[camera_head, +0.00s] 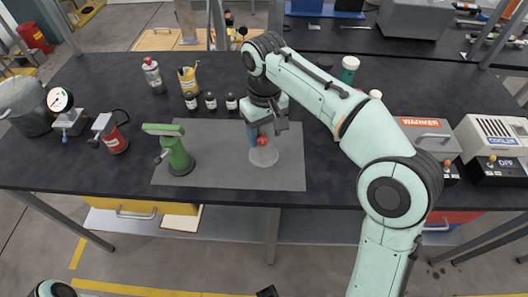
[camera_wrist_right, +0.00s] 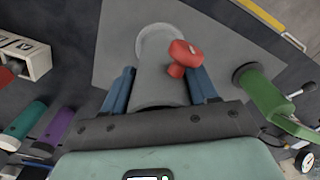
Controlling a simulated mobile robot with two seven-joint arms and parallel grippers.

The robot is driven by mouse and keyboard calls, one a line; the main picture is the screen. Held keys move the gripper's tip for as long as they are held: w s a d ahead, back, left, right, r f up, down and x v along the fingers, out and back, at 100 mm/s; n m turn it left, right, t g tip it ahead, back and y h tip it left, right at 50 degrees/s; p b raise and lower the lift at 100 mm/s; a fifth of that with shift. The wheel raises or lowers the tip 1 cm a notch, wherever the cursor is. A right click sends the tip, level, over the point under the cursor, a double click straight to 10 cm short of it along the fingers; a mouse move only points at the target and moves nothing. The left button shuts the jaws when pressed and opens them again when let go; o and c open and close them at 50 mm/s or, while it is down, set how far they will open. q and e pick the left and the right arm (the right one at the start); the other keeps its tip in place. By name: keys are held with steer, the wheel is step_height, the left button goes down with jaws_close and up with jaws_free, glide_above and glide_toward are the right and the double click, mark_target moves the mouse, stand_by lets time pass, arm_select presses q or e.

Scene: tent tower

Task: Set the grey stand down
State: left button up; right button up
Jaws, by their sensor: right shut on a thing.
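The grey stand shows in the head view as a round pale base (camera_head: 264,157) with a red knob (camera_head: 262,141), over the right part of the grey mat (camera_head: 225,178). In the right wrist view its grey post (camera_wrist_right: 160,80) runs between the two blue fingers, with the red knob at its side. My right gripper (camera_head: 259,131) points down and is shut on the post; it also shows in the wrist view (camera_wrist_right: 160,92). The stand looks upright. I cannot tell whether its base touches the mat. My left gripper is not clearly in view.
A green stand (camera_head: 177,152) is on the mat's left part. Dark bottles (camera_head: 211,101) stand behind the mat. A red device (camera_head: 112,136) and a gauge (camera_head: 62,105) are at left, a warmer (camera_head: 425,133) and a cooler (camera_head: 492,138) at right. The mat's middle is clear.

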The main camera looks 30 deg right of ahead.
mark_target(264, 148)
steer(key=shift+f+b, duration=0.7)
steer(key=shift+f, duration=2.35)
steer(key=shift+f, duration=0.2)
steer(key=o, duration=1.4)
steer(key=shift+r, duration=0.15)
step_height(264, 148, up, 12)
steer(key=p, duration=0.3)
steer(key=shift+p, duration=0.4)
